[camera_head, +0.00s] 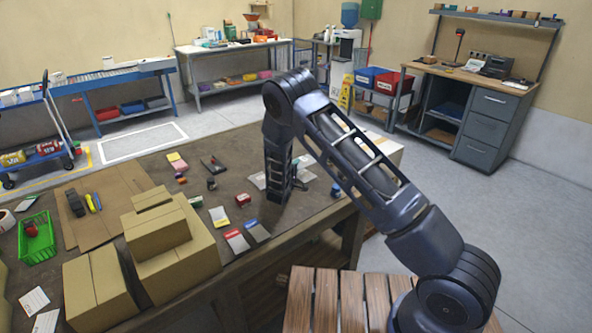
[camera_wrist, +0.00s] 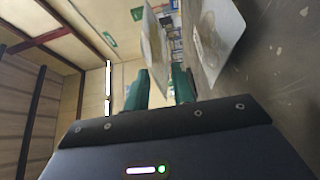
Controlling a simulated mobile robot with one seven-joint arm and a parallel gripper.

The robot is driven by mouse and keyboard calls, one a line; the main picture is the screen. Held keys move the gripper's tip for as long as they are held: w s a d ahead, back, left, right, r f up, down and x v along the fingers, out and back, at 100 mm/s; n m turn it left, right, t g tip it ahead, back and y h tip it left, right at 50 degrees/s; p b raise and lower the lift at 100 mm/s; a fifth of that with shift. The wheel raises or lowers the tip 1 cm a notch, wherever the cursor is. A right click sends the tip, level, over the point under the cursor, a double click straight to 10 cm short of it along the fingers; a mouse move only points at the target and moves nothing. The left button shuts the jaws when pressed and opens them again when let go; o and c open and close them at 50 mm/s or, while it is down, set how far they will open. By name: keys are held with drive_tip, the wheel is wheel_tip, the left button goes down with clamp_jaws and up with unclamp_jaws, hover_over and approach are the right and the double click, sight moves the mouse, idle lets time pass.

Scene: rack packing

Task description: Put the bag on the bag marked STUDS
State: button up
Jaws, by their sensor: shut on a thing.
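My gripper shows in the wrist view (camera_wrist: 160,88) with its two green fingers shut on a pale, flat bag (camera_wrist: 154,48), which sticks out ahead of them. In the head view, my gripper (camera_head: 297,181) is low over the brown workbench, and my own arm partly hides the area. A second pale, flat bag (camera_wrist: 216,38) is just right of the held bag in the wrist view, close to the bench surface and apart from the fingers. Pale clear material (camera_head: 258,181) shows beside my gripper in the head view. I cannot read STUDS on any bag.
The workbench (camera_head: 330,212) holds cardboard boxes (camera_head: 160,232), a green basket (camera_head: 38,246), a red item (camera_head: 243,200), and red-topped (camera_head: 237,241) and blue-topped (camera_head: 257,231) packets near its front edge. A wooden slatted surface (camera_head: 325,300) stands in front.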

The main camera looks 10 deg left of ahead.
drive_tip(key=shift+f, duration=0.55)
drive_tip(key=shift+f, duration=0.1)
drive_tip(key=shift+f, duration=0.3)
drive_tip(key=shift+f, duration=0.2)
drive_tip(key=o, duration=1)
